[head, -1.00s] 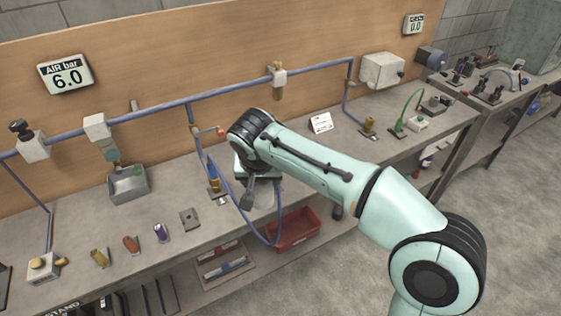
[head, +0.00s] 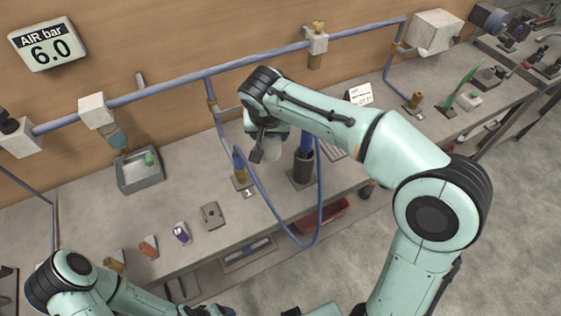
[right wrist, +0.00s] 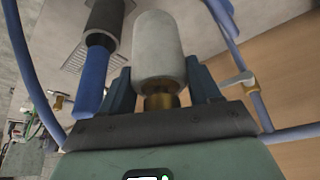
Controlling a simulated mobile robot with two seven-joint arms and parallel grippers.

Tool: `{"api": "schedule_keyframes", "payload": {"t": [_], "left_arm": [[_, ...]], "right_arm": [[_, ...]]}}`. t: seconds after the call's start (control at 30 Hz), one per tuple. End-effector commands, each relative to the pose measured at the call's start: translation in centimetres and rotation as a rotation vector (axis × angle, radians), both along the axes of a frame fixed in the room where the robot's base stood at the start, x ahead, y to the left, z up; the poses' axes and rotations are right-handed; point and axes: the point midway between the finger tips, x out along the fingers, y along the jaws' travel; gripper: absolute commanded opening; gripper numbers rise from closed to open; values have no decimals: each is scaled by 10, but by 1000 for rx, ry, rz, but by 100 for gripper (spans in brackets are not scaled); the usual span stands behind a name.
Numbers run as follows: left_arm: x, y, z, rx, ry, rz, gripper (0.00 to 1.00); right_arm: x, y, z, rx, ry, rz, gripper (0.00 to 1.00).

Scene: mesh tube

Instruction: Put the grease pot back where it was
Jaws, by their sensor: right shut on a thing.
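My right gripper (right wrist: 162,98) is shut on a pale grey cylinder (right wrist: 158,45) with a brass neck; the fingers sit either side of the neck. In the head view the gripper (head: 265,138) holds this pale cylinder (head: 272,153) above the bench, between a brass fitting (head: 239,168) and a dark upright holder with a blue top (head: 303,168). I cannot tell for sure which thing is the grease pot.
A blue hose (head: 281,222) loops down in front of the bench (head: 90,215). A grey plate (head: 212,215), a purple item (head: 181,232) and a red item (head: 148,246) lie along the front. A red bin (head: 325,213) is below. A blue pipe (head: 270,59) runs along the wall.

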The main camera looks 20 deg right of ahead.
Motion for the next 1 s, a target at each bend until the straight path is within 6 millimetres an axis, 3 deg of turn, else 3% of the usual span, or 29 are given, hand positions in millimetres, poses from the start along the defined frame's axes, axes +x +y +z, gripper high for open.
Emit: {"api": "schedule_keyframes", "payload": {"t": [0.1, 0.3, 0.57, 0.8, 1.0], "left_arm": [[-6, 0, -8, 0, 8, 0, 69], [-10, 0, -13, 1, 11, 0, 69], [-11, 0, -15, 0, 12, 0, 69], [-14, 0, -19, 0, 15, 0, 69], [-13, 0, -18, 0, 15, 0, 69]], "right_arm": [[-1, 0, -36, -2, 5, 1, 14], [0, 0, -81, -1, 2, -1, 14], [0, 0, -106, -1, -1, 0, 14], [1, 0, -139, -1, -1, 0, 14], [1, 0, -141, 0, -3, -1, 14]]}}
